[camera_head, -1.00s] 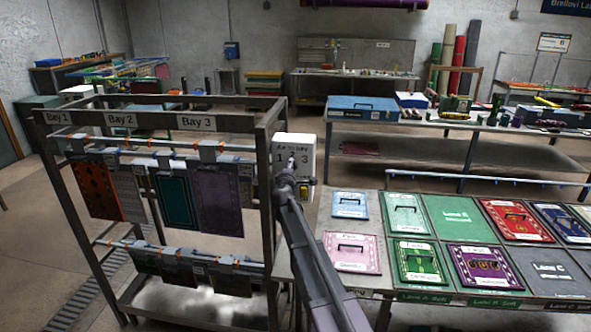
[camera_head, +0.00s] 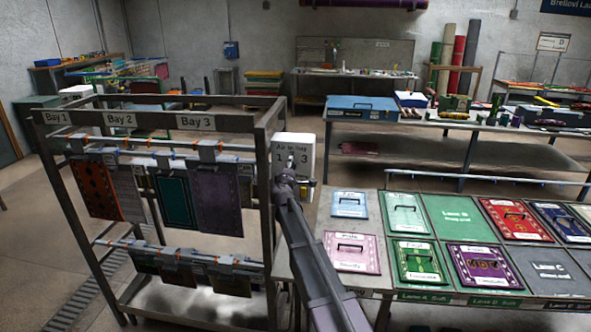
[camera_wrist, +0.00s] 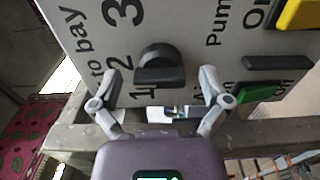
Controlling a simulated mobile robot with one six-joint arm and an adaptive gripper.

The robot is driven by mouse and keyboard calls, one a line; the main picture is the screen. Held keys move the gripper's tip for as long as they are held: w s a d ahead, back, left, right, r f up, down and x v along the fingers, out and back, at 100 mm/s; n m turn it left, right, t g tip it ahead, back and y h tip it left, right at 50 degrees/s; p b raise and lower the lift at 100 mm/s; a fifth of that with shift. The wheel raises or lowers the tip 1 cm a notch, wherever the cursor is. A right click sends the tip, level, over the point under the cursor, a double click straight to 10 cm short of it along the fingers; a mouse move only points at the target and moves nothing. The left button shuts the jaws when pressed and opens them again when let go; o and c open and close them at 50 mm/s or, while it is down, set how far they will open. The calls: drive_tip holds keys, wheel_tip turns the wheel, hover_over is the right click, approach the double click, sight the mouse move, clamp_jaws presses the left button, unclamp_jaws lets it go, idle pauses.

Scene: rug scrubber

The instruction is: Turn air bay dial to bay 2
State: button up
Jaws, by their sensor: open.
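The air bay dial (camera_wrist: 160,66) is a dark knob with a raised bar, on a pale control box (camera_head: 293,146) at the right end of the rack. In the wrist view it lies between the two fingertips of my open gripper (camera_wrist: 159,80), with a gap showing on each side. Numbers 1, 2 and 3 and the words "to bay" are printed beside it. I cannot tell exactly which number the dial points to. In the head view my arm partly covers the box.
A pump switch area with a yellow part (camera_wrist: 299,13), a green part (camera_wrist: 260,92) and a dark bar sits close right of the dial in the wrist view. The rack (camera_head: 268,215) with hanging rug samples stands left. A table (camera_head: 350,205) of coloured panels stands right.

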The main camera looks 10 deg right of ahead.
drive_tip(key=v, duration=1.2)
idle(0.3)
drive_tip(key=s+d+f+m+g+h+b, duration=0.2)
drive_tip(key=s+d+f+m+g+b, duration=0.2)
drive_tip(key=s+d+f+m+g, duration=0.8)
drive_tip(key=s+a+f+m+g+y+b, duration=0.1)
drive_tip(key=s+a+f+g+y, duration=0.1)
drive_tip(key=s+f, duration=0.5)
drive_tip(key=s+a+f+m+g+y+b, duration=0.1)
drive_tip(key=s+f, duration=0.6)
drive_tip(key=s, duration=0.8)
drive_tip(key=a+g+y+b, duration=0.1)
drive_tip(key=a+g+y, duration=0.1)
drive_tip(key=a+y, duration=0.1)
drive_tip(key=shift+a+y+b, duration=0.3)
drive_tip(key=shift+a+y, duration=0.1)
drive_tip(key=shift+y, duration=0.4)
idle(0.8)
